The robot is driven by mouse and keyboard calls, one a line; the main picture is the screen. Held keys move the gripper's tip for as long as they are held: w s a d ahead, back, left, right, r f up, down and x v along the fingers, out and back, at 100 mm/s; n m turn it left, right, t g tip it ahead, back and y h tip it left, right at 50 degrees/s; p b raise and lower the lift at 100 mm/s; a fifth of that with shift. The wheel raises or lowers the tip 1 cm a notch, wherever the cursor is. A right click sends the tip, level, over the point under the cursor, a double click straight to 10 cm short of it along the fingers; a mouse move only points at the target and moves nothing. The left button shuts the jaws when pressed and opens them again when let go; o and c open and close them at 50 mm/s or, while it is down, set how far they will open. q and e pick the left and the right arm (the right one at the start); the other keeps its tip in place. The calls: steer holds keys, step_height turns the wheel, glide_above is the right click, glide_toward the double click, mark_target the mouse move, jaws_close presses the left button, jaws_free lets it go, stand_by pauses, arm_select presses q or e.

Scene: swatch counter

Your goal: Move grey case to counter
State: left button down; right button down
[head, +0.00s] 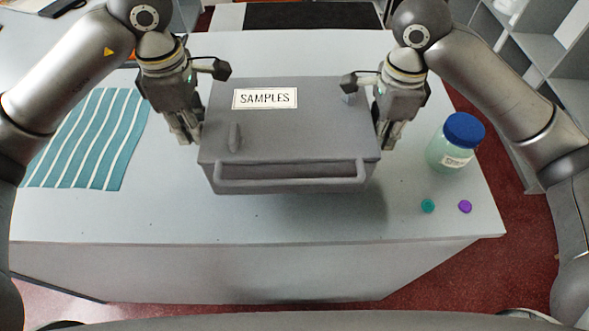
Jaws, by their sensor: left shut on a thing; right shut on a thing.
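The grey case (290,130) has a "SAMPLES" label on its lid and a bar handle along its front edge. It is over the middle of the light grey counter (130,222), with a shadow on the counter below and to its right. It looks level and appears to be held a little above the top; the exact gap is hard to tell. My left gripper (192,134) is shut on the case's left side. My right gripper (386,138) is shut on its right side. The fingertips are partly hidden against the case.
A teal striped cloth (92,140) lies on the counter at left. A jar with a blue lid (464,129) stands at right. A teal cap (428,206) and a purple cap (465,207) lie in front of it. The counter's front strip is clear. Grey shelves (535,60) stand at right.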

arm_select(q)
steer(key=shift+w+d+f, duration=0.1)
steer(key=shift+f, duration=0.2)
arm_select(e)
steer(key=shift+f, duration=0.25)
arm_select(q)
steer(key=shift+f, duration=0.15)
arm_select(e)
steer(key=shift+f, duration=0.15)
